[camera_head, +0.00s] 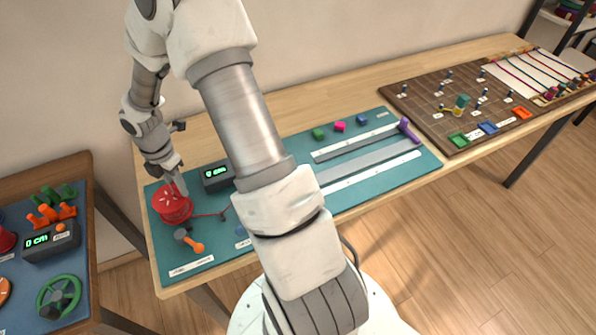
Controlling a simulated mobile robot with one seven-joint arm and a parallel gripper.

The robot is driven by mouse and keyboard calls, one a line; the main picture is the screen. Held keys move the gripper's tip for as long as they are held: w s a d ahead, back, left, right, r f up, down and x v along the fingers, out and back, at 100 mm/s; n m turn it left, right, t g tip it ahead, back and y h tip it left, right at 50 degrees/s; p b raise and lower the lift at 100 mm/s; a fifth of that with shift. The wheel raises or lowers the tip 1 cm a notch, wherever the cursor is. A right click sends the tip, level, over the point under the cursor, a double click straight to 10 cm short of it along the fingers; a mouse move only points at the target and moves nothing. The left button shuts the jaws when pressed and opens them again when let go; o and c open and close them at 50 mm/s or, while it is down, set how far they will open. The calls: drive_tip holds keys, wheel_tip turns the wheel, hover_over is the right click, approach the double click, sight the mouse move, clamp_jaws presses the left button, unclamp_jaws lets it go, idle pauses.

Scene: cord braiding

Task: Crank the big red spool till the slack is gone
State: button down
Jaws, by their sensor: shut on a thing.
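The big red spool (172,207) stands at the left end of the teal mat (375,173) on the wooden table. My gripper (177,188) points down at the top of the spool and is shut on a part there, likely its crank. The gripped part is mostly hidden by the fingers. A thin red cord (207,215) runs from the spool to the right toward a small dark post (224,211). Beyond that, my arm hides the cord. A black box with a green display (216,176) sits just right of the spool; its reading is too small to be sure of.
An orange-handled tool (190,242) lies in front of the spool. Small green, pink and blue blocks (340,126) and a purple-handled slider (408,130) are farther right. A brown pegboard (425,121) fills the right. A separate blue-topped table (75,262) stands at left.

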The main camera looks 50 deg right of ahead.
drive_tip(key=c, duration=0.5)
unclamp_jaws()
drive_tip(key=shift+c, duration=0.2)
wheel_tip(320, 180, up, 17)
drive_tip(key=p, duration=0.2)
drive_tip(key=s+a+r+m+t, duration=0.1)
drive_tip(key=s+r+m+t, duration=0.1)
drive_tip(key=s+r+m, duration=0.2)
drive_tip(key=s+r+m+t, duration=0.1)
drive_tip(key=s+r+m, duration=0.4)
drive_tip(key=s+m, duration=0.5)
drive_tip(key=s+a+r+m+t, duration=0.1)
drive_tip(key=s+r+m+t, duration=0.1)
drive_tip(key=s+r+m, duration=0.2)
drive_tip(key=s+m, duration=0.3)
drive_tip(key=s, duration=0.2)
drive_tip(key=shift+a+r+t, duration=0.2)
drive_tip(key=shift+a+t, duration=0.1)
